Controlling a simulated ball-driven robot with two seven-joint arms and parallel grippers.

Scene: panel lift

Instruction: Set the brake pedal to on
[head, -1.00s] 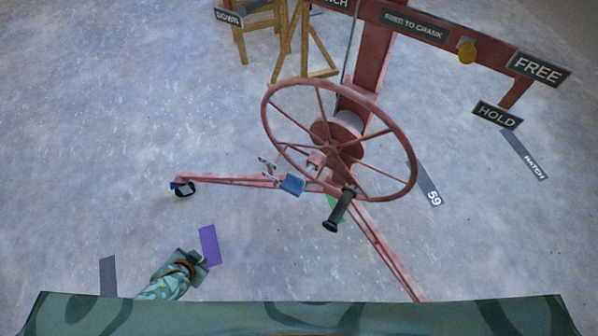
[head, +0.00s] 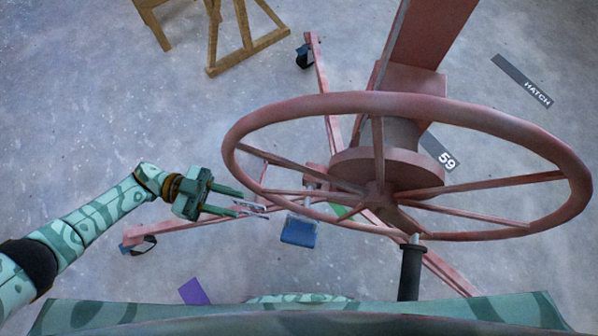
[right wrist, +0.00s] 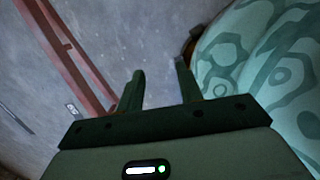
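The blue pedal (head: 299,230), which looks like the brake pedal, is low on the red lift, under the left part of the big handwheel (head: 378,190). I cannot tell its setting. My left gripper (head: 240,203) is open, with its two fingers pointing right. It is left of the pedal, near small grey metal prongs (head: 252,207) on the lift; I cannot tell whether they touch. In the right wrist view, my right gripper (right wrist: 160,82) is open and empty, with floor beyond its fingers.
A red base leg with a caster (head: 140,245) reaches left. A wooden trestle (head: 230,45) stands at the upper left. Left floor is open.

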